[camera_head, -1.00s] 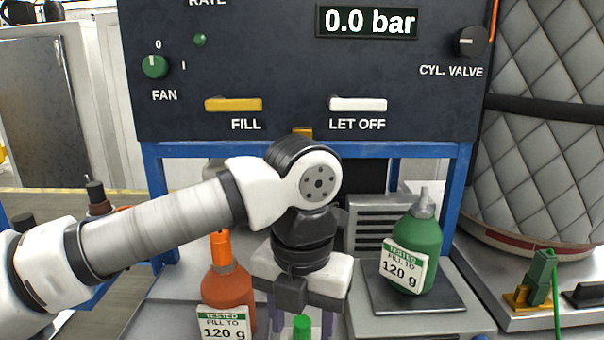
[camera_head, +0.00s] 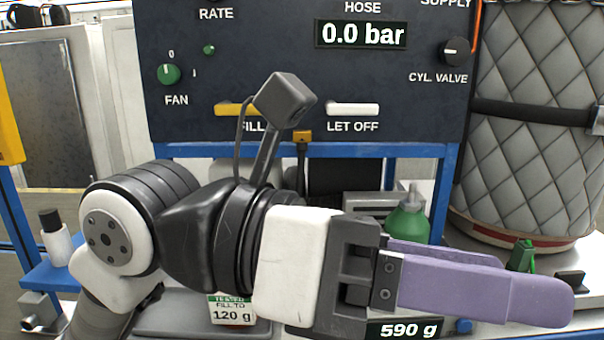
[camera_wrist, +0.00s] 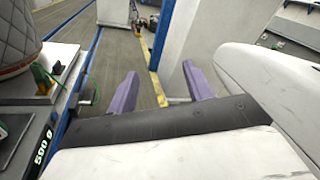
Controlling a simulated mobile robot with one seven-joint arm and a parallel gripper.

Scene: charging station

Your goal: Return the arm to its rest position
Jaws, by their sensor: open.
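My gripper (camera_head: 520,282) is raised in front of the charging station in the head view, its purple fingers pointing right. A scale display (camera_head: 404,329) reads 590 g.
The dark panel (camera_head: 390,95) reads 0.0 bar, with FILL and LET OFF levers and knobs. A quilted grey cylinder jacket (camera_head: 530,65) stands at right. A small white bottle (camera_head: 55,238) with a black cap stands on the blue shelf at left. Open floor (camera_wrist: 125,60) shows in the wrist view.

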